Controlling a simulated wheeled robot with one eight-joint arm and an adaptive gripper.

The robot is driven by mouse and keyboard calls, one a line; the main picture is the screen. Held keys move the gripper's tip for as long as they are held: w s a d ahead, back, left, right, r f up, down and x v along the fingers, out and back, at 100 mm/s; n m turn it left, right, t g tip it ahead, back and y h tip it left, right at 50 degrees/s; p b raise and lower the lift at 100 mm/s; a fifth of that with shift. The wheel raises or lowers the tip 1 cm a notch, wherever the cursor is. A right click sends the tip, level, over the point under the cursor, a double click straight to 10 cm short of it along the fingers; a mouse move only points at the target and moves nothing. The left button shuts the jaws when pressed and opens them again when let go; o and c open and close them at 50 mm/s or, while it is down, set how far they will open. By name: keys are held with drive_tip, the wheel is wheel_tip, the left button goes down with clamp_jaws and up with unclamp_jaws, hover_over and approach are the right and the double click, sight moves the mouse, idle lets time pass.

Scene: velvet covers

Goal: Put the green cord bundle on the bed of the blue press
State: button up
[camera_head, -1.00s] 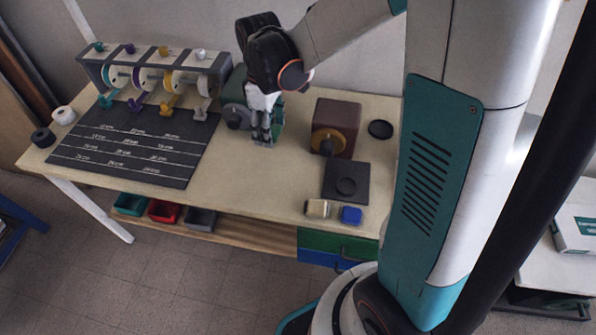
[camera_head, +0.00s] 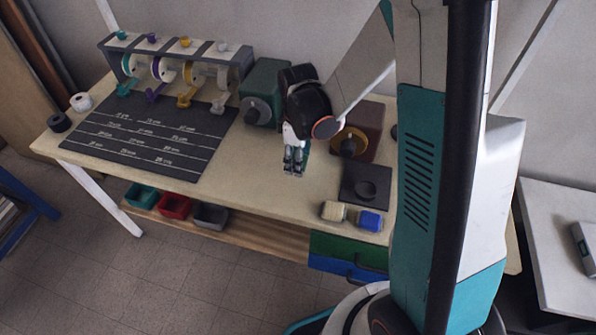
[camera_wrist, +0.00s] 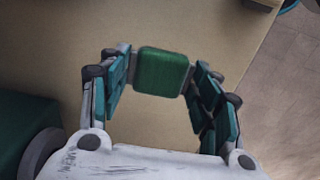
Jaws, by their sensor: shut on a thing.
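My gripper (camera_head: 294,172) is shut on a green bundle (camera_wrist: 161,72), which shows between the fingertips in the wrist view. In the head view the fingers hide most of it. The gripper points down over the bare tabletop, between two box-shaped machines. The left one is a dark green machine (camera_head: 266,82) with a grey wheel; its edge also shows at the left of the wrist view (camera_wrist: 25,125). I see no machine that is clearly blue.
A cream bundle (camera_head: 334,211) and a blue bundle (camera_head: 369,220) lie at the front edge, near a dark square plate (camera_head: 366,184) with a round mark. A black marked mat (camera_head: 150,135) and a spool rack (camera_head: 177,62) fill the left. Tabletop in front of my gripper is clear.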

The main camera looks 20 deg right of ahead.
drive_tip(key=shift+f+b, duration=0.8)
drive_tip(key=shift+f, duration=1.5)
drive_tip(key=shift+f, duration=0.1)
drive_tip(key=shift+f, duration=0.15)
drive_tip(key=o, duration=0.9)
drive_tip(key=shift+o, duration=0.2)
